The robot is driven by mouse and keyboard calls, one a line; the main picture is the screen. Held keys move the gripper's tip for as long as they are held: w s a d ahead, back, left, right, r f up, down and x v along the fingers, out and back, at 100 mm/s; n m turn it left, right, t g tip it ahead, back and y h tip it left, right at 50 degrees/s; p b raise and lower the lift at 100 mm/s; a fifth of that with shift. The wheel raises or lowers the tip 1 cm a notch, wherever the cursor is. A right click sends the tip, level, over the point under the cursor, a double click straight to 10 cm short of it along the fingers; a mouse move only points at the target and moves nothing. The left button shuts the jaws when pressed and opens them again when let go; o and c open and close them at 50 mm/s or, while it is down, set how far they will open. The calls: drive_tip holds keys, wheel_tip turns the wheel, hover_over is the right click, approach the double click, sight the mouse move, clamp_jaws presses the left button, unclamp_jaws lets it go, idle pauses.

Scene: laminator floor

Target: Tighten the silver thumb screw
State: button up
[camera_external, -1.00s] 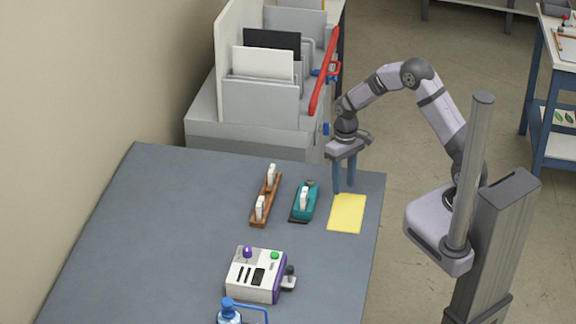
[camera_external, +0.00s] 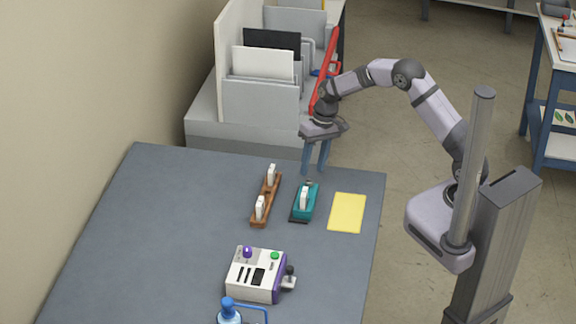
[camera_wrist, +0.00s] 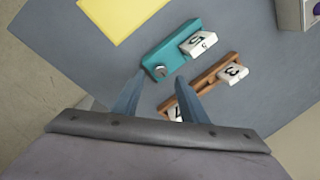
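The silver thumb screw (camera_wrist: 161,71) shows in the wrist view at one end of a teal block (camera_wrist: 172,50). In the external view the teal block (camera_external: 306,203) lies on the grey table, with the screw small at its far end (camera_external: 309,183). A white tag marked 5 (camera_wrist: 198,43) stands on the block. My gripper (camera_external: 315,170) is above the table's back edge, just beyond the screw end. Its two blue fingers are apart with nothing between them, also in the wrist view (camera_wrist: 157,92). The fingers do not touch the block.
A brown wooden block (camera_external: 266,200) with two white tags lies left of the teal block. A yellow sheet (camera_external: 347,213) lies to its right. A white and purple device (camera_external: 256,275) and a blue bottle (camera_external: 229,313) are nearer. The table's left part is clear.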

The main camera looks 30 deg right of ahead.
sight(310, 180)
drive_tip(key=shift+p+x, duration=0.5)
drive_tip(key=shift+x, duration=1.35)
clamp_jaws()
